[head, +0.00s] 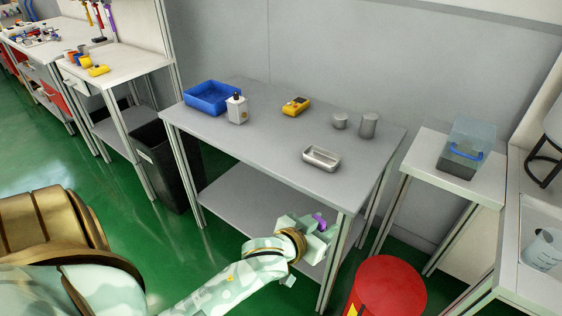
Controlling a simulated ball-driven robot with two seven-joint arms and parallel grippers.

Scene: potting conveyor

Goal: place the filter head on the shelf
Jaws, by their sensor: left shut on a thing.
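My left gripper (322,228) is low at the front right of the grey table, beside its right front leg and near the lower shelf (245,194). It is shut on a small purple thing, which I take as the filter head (319,220). Only a little of the purple part shows between the pale green fingers, and the rest is hidden. The lower shelf looks bare where it shows. I cannot tell whether the purple part touches the shelf. My right gripper is not in view.
The grey table's top (260,140) holds a blue bin (211,98), a white bottle (237,110), a yellow device (295,106), two grey cylinders and a metal tray (321,158). A red drum (388,290) stands close right of my gripper. A black bin (165,170) stands left.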

